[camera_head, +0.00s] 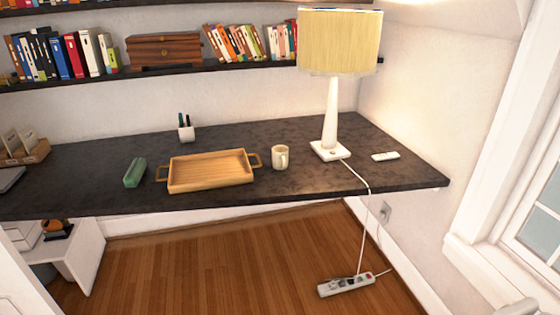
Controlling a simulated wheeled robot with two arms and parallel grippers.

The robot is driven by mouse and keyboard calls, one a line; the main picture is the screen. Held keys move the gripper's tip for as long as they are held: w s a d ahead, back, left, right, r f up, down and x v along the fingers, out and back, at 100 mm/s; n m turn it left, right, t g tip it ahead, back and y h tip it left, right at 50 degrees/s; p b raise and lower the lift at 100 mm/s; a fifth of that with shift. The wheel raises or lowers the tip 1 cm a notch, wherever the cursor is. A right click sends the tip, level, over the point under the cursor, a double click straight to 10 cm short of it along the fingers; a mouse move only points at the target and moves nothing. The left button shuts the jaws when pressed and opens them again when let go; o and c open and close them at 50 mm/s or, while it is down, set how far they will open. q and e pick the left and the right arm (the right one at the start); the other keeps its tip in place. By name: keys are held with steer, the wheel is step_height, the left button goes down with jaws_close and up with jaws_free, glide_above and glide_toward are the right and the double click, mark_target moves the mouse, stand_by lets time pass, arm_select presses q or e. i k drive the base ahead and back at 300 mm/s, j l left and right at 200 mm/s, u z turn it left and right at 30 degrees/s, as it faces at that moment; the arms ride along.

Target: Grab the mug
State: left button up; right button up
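A small cream mug (280,157) stands upright on the dark desk (330,183), between the wooden tray and the lamp. It is a little apart from the tray's right handle. Nothing touches or covers it. Neither of my grippers shows in the head view, so I cannot see how they stand relative to the mug.
A wooden tray (211,171) lies left of the mug, with a green case (135,172) farther left. A tall lamp (330,118) stands right of the mug, its cord running to a power strip (345,284) on the floor. A white remote (385,156) lies farther right.

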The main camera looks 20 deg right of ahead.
mark_target(281, 160)
steer(key=i+z, duration=0.3)
steer(key=i, duration=0.6)
